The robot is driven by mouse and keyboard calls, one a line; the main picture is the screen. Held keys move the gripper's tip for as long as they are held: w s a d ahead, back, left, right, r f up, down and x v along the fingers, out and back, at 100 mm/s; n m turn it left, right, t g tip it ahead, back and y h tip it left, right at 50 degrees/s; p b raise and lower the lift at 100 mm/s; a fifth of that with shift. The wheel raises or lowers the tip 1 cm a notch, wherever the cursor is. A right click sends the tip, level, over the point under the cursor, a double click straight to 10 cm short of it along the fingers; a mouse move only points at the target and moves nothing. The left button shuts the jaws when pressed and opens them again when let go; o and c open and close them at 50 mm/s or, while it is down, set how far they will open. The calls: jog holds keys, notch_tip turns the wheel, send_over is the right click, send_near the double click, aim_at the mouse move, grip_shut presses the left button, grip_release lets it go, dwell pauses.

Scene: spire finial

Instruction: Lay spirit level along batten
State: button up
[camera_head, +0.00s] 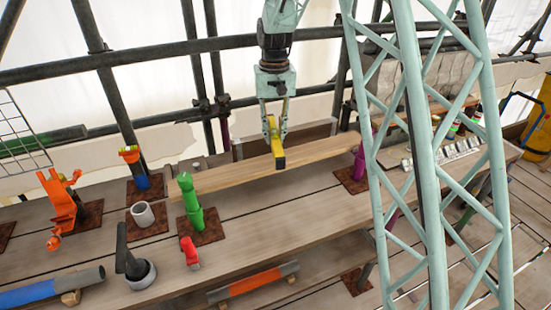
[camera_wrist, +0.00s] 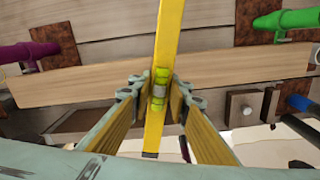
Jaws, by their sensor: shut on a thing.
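A yellow spirit level (camera_head: 276,142) is in my gripper (camera_head: 275,118), which is shut on it and holds it above the batten. In the wrist view the level (camera_wrist: 169,35) runs up the picture, crosswise to the batten, with its green vial between the fingers of my gripper (camera_wrist: 159,92). The batten (camera_head: 230,175) is a long pale wooden board. It slants across the planks, between a green post and a purple one. It also shows in the wrist view (camera_wrist: 80,88), passing behind the level.
A green post (camera_head: 190,200) and a red bottle-like object (camera_head: 189,252) stand left of centre. An orange clamp (camera_head: 60,205), a grey ring (camera_head: 143,214) and a dark-handled tool in a cup (camera_head: 128,262) are further left. Planks right of the green post are clear.

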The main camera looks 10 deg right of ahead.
jog(key=s+a+f+n+p, duration=0.1)
jog(key=s+a+n+p, duration=0.2)
jog(key=n, duration=0.7)
jog(key=s+a+f+n+p, duration=0.2)
jog(key=s+a+n+p, duration=0.1)
jog(key=s+n+p, duration=0.5)
jog(key=s+n, duration=0.1)
jog(key=n, duration=0.1)
jog(key=shift+s+n, duration=0.3)
jog(key=shift+n, duration=0.1)
jog(key=shift+f, duration=0.1)
jog(key=shift+w, duration=0.1)
jog(key=w+d+p, duration=0.1)
jog(key=w+d, duration=0.1)
jog(key=w, duration=0.2)
jog(key=w+d+f, duration=0.1)
jog(key=w+d, duration=0.1)
jog(key=w, duration=0.3)
jog(key=w+d+p, duration=0.1)
jog(key=w+d, duration=0.1)
jog(key=w, duration=0.3)
jog(key=shift+w+d+f+p, duration=0.15)
jog(key=shift+d+f+p, duration=0.15)
jog(key=shift+d, duration=0.1)
jog(key=shift+f+p, duration=0.35)
jog(key=shift+f, duration=1.35)
